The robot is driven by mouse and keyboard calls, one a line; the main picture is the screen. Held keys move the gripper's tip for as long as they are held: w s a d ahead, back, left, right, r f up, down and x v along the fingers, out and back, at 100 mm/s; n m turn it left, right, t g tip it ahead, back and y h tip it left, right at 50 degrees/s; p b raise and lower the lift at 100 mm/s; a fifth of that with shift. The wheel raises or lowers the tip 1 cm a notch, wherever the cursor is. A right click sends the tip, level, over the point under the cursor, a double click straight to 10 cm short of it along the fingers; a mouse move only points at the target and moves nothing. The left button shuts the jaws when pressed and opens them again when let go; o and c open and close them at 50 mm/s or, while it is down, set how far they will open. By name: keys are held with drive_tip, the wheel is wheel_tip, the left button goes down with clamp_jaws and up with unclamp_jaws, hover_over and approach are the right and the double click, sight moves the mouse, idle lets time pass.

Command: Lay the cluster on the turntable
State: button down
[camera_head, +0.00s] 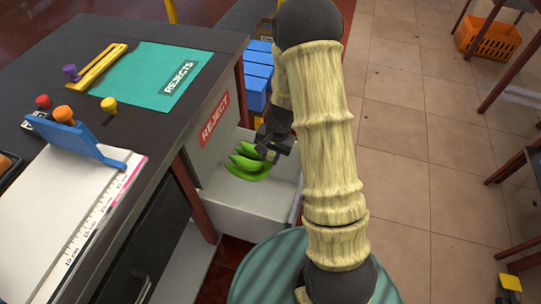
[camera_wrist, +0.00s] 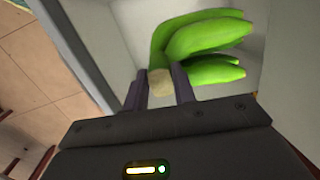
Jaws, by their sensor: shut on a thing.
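A cluster of green bananas (camera_head: 247,165) is inside the open white reject bin in the head view. In the wrist view the cluster (camera_wrist: 205,42) shows several green fingers spreading away from me, with a pale cut stem end. My gripper (camera_wrist: 159,84) is shut on that stem end, one jaw on each side. In the head view my gripper (camera_head: 270,146) reaches down into the bin at the cluster's right. I cannot tell whether the cluster touches the bin floor. I cannot make out a turntable in either view.
The white bin (camera_head: 240,212) has a red REJECT label (camera_head: 215,117) and walls around the cluster. A dark bench at left holds a teal REJECTS mat (camera_head: 160,75), coloured knobs, and a white ruled board (camera_head: 65,200) with a blue fence (camera_head: 75,140).

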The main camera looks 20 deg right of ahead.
wheel_tip(320, 180, up, 10)
drive_tip(key=p, duration=0.8)
drive_tip(key=shift+f, duration=0.1)
